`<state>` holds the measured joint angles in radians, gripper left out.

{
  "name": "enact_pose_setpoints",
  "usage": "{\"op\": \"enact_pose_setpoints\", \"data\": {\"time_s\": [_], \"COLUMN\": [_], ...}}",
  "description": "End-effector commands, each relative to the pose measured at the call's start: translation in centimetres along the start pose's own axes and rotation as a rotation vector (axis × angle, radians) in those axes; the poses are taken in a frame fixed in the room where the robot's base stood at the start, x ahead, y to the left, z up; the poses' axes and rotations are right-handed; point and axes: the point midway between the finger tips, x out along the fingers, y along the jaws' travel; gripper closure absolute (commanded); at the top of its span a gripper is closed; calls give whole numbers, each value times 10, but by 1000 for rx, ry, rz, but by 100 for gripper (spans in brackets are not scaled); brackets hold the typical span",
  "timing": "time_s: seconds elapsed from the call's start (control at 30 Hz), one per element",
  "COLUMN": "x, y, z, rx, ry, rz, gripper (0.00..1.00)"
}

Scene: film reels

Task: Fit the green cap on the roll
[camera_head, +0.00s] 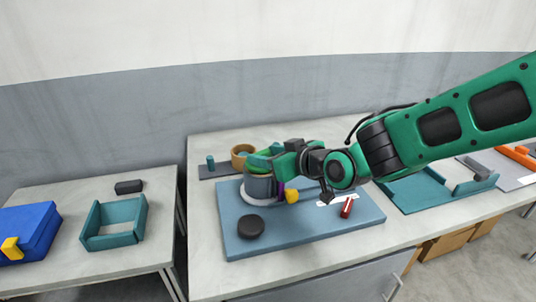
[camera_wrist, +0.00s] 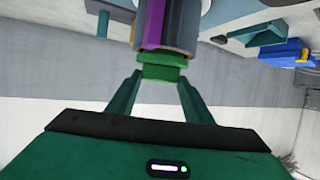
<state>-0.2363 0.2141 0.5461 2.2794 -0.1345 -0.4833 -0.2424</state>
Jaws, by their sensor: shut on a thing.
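The roll (camera_head: 258,187) is a grey upright cylinder on a white round base on the blue mat (camera_head: 330,222). The green cap (camera_head: 256,161) is at the top of the roll. My gripper (camera_head: 268,158) reaches in from the right at that height. In the wrist view, my gripper (camera_wrist: 163,73) is shut on the green cap (camera_wrist: 163,67), held between both fingertips. The roll (camera_wrist: 181,27) lies right beyond the cap in that view, with a purple strip (camera_wrist: 153,24) along it. I cannot tell whether the cap is seated or only close against the roll.
A black disc (camera_head: 251,226) lies on the mat's front left. A yellow piece (camera_head: 292,196) is beside the roll, and a red piece (camera_head: 347,207) lies to the right. A wooden ring (camera_head: 240,149) stands behind. A teal tray (camera_head: 113,222) sits on the left table.

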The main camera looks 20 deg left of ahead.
Motion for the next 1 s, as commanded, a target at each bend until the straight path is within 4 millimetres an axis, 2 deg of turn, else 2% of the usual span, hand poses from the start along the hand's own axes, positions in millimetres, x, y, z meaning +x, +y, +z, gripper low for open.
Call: {"op": "enact_pose_setpoints", "data": {"time_s": [0.43, 0.47, 0.77, 1.0], "x": [3, 3, 2, -11], "y": [0, 0, 0, 1], "z": [7, 6, 7, 6], "rx": [0, 0, 0, -1], "ry": [1, 1, 1, 1], "rz": [0, 1, 1, 1], "gripper": [76, 47, 46, 46]}}
